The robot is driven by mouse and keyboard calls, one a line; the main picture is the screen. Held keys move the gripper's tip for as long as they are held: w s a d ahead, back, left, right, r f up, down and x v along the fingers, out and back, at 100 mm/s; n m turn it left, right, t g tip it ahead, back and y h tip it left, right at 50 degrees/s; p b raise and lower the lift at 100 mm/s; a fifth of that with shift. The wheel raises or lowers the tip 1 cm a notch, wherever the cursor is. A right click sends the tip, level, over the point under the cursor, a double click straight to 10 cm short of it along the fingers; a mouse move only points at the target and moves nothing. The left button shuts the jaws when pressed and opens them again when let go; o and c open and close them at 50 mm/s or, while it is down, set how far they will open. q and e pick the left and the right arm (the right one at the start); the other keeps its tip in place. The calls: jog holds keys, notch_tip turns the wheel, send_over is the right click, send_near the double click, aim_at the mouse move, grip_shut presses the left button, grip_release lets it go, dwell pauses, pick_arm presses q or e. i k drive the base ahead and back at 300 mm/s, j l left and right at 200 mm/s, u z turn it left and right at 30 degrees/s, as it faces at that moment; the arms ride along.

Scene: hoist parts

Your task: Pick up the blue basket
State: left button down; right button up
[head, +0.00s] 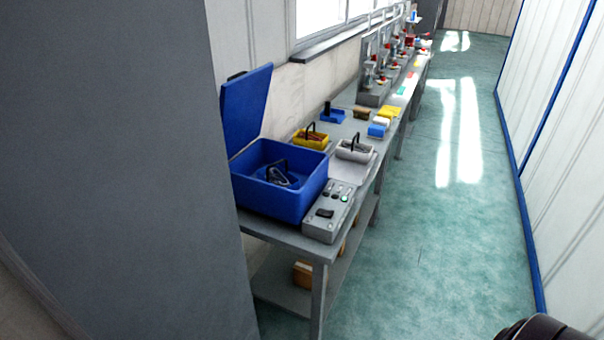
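A large blue box (278,205) with its lid (247,108) raised stands at the near end of a grey workbench. Inside it is a dark handle or loop with greyish contents (283,179); whether a blue basket holds them is hard to tell. Farther back on the bench is a small blue basket (334,117) with a dark upright part, probably its handle. A yellow basket (311,140) and a light grey basket (355,152), both with dark handles, stand between them. Neither of my grippers is in view. A dark rounded part shows at the bottom right corner, its fingers not visible.
A grey control box (329,212) sits at the bench's near corner. The bench (318,257) runs away along the windowed wall, with several devices farther along. A large grey surface (120,180) blocks the left. The green floor (430,250) right of the bench is clear.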

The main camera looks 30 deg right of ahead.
aim_at(274, 174)
jog(key=z, duration=0.9)
jog(key=i+l, duration=0.15)
jog(key=l, duration=0.2)
jog(key=i+l+u, duration=0.25)
jog(key=l, duration=0.3)
jog(key=l+u, duration=0.25)
jog(key=l, duration=0.3)
jog(key=l+u, duration=0.2)
jog(key=l, duration=0.4)
jog(key=i, duration=0.05)
